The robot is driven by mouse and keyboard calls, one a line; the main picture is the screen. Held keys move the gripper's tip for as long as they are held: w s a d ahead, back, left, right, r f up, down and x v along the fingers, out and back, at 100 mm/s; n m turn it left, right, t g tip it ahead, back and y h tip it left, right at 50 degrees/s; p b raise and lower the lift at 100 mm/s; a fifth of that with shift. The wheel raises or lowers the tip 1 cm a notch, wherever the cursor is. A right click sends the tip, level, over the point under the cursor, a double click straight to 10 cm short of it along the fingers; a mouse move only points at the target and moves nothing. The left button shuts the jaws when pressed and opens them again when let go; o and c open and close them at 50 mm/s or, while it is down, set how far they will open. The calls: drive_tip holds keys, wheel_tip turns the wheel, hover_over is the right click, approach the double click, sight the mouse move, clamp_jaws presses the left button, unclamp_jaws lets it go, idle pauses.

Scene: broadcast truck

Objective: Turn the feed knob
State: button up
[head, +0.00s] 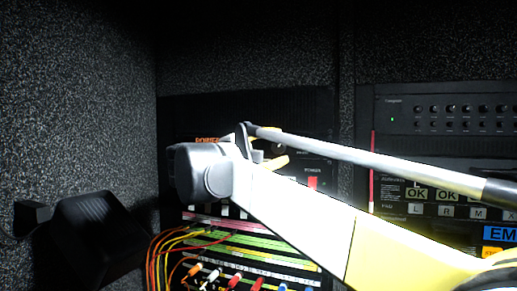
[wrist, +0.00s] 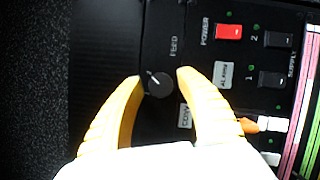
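The feed knob (wrist: 159,85) is a small round dark knob with a pale pointer line, on a black panel in the wrist view. The label FEED stands beside it. My gripper (wrist: 159,77) has two yellow fingers that are apart, one on each side of the knob. A dark gap shows between each fingertip and the knob, and I cannot tell whether either touches it. In the head view my gripper (head: 276,146) is at the rack panel, partly hidden by my own arm, with the knob hard to make out between its fingers.
A red power switch (wrist: 229,32) and black supply switches (wrist: 277,39) sit right of the knob in the wrist view. Colored cables (head: 172,245) hang below the panel in the head view. A black box-shaped fixture (head: 100,235) is on the left wall.

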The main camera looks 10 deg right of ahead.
idle(0.3)
drive_tip(key=v, duration=1.2)
